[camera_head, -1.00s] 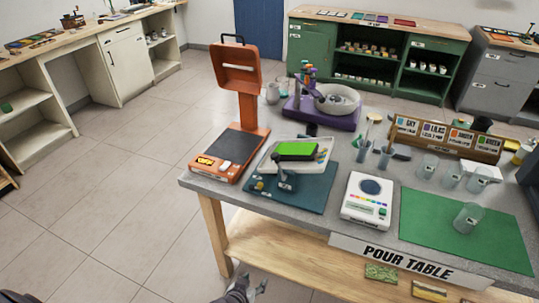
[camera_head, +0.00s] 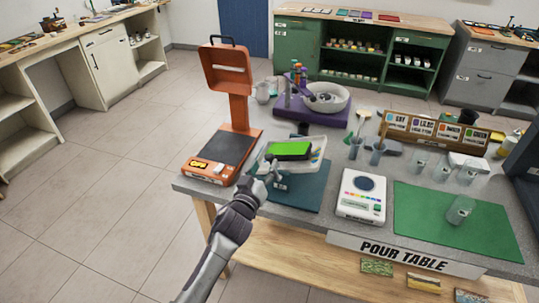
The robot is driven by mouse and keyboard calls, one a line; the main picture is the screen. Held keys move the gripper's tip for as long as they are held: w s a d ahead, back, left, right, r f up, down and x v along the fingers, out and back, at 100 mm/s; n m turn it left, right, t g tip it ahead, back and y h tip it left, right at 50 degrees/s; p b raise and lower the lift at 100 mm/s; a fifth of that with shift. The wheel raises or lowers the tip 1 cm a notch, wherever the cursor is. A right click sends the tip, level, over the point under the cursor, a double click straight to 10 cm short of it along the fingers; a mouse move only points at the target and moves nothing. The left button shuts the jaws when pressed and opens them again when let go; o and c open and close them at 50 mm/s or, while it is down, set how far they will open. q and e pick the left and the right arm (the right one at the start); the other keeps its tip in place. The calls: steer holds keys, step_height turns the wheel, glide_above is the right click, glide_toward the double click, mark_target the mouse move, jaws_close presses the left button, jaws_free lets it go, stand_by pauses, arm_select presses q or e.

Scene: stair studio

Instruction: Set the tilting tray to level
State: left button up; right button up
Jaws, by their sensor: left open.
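The tilting tray (camera_head: 314,146) is a pale, shallow tray on a stand over a teal mat (camera_head: 305,193) on the pour table. A bright green block with a dark side (camera_head: 291,149) lies in it. The tray looks tilted, but its exact angle is hard to tell. My left gripper (camera_head: 268,172) is open at the tray's near left side, close to the stand's front. Its fingers overlap the tray edge in view, so I cannot tell whether they touch it. The gripper and arm hide part of the stand. My right gripper is not in view.
An orange device (camera_head: 229,95) stands left of the tray. A white meter (camera_head: 361,196) and green mat (camera_head: 455,222) lie to the right, with several clear cups (camera_head: 461,209). A purple stand with a bowl (camera_head: 326,97) is behind. Floor at left is clear.

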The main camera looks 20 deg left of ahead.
mark_target(268, 160)
arm_select(q)
steer(key=w, duration=0.5)
steer(key=shift+d, duration=0.1)
jaws_close()
